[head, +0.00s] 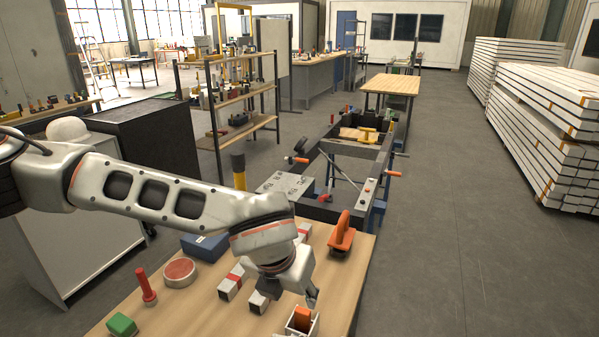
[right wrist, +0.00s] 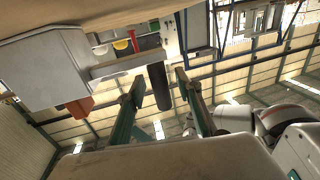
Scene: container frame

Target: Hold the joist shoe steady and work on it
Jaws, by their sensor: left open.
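A pale U-shaped bracket (head: 301,324) with an orange block in it stands at the table's front, cut by the lower picture edge; it looks like the joist shoe. My left gripper (head: 300,292) points down just behind and above it. Its fingers are partly hidden by its own body, and I see nothing held. My right gripper (right wrist: 162,108) shows only in the right wrist view. Its two fingers are spread, with a dark rounded bar (right wrist: 158,86) in the gap, seemingly clear of both. A pale boxy thing with an orange part (right wrist: 78,108) is at left there; I cannot tell what it is.
The wooden table (head: 205,318) holds red-and-white blocks (head: 230,285), a round red-topped tin (head: 180,272), a red-handled tool (head: 146,287), a green block (head: 122,325) and an orange tool (head: 341,235). A dark frame (head: 400,165) stands behind.

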